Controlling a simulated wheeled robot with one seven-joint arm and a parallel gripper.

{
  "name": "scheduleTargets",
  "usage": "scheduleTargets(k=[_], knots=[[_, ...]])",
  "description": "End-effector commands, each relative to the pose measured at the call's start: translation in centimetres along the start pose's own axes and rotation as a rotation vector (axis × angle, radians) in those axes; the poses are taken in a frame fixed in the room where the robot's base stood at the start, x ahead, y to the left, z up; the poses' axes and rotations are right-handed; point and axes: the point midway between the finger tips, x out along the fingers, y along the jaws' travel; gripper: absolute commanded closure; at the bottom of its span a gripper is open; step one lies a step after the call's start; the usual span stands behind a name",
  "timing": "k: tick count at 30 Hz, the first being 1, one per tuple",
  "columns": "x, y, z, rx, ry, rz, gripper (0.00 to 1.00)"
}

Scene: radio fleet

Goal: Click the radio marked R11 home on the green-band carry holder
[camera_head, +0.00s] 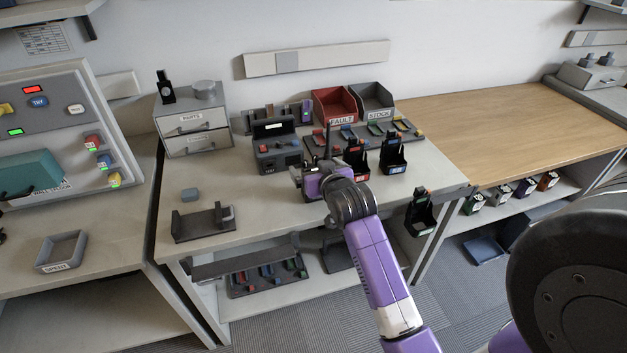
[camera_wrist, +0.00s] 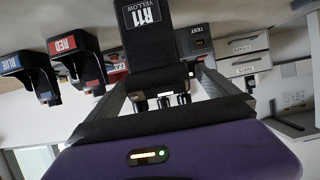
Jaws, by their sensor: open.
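The radio marked R11, black with a "R11 YELLOW" label (camera_wrist: 146,22), is at the top middle of the wrist view, between the two fingertips. My gripper (camera_wrist: 165,80) is open, its fingers on either side of the radio. I cannot tell whether a finger touches it. In the head view my gripper (camera_head: 318,182) is over the middle of the workbench, near its front edge, and mostly hides what is there. A thin black antenna rises behind it. The green-band carry holder (camera_head: 421,215) is black and hangs at the bench's right front edge, right of my gripper.
Red-label (camera_head: 357,161) and blue-label (camera_head: 393,154) holders stand close right of my gripper. The black test unit (camera_head: 278,157) is close left. Red (camera_head: 335,103) and grey bins stand behind. The wooden bench top (camera_head: 490,115) is clear. A black stand (camera_head: 203,223) is at front left.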

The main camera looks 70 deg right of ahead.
Motion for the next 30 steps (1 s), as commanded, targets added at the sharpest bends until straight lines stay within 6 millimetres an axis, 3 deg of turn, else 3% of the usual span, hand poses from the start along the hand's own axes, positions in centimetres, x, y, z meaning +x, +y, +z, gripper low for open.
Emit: scheduleTargets(k=[8, 17, 30], knots=[[3.6, 0.1, 0.2, 0.0, 0.0, 0.0, 0.02], [4.1, 0.1, 0.3, 0.0, 0.0, -0.001, 0.02], [4.1, 0.1, 0.3, 0.0, 0.0, -0.001, 0.86]])
